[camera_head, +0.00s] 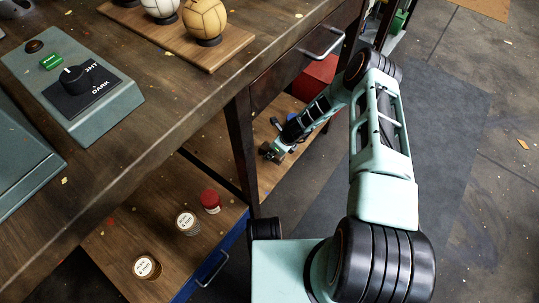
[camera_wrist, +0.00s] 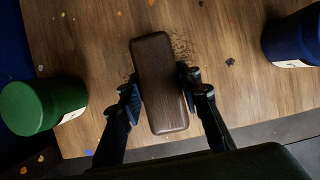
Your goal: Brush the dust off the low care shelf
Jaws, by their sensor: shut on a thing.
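The low care shelf (camera_head: 222,152) is a brown wooden board under the workbench. Its wood also fills most of the wrist view (camera_wrist: 245,105). My gripper (camera_wrist: 160,92) has a finger on each side of a dark brown wooden brush (camera_wrist: 155,58) and is shut on it. The brush lies over the shelf; its bristles are hidden beneath the block, so I cannot tell whether they touch the wood. Dark dust specks (camera_wrist: 184,46) lie around the brush's far end. In the head view my gripper (camera_head: 273,152) is low over the shelf, and the brush is not clear there.
In the wrist view a green tin (camera_wrist: 42,106) stands left and a dark blue tin (camera_wrist: 292,38) right. A table leg (camera_head: 241,145) and the drawer front (camera_head: 300,62) are close to my arm.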

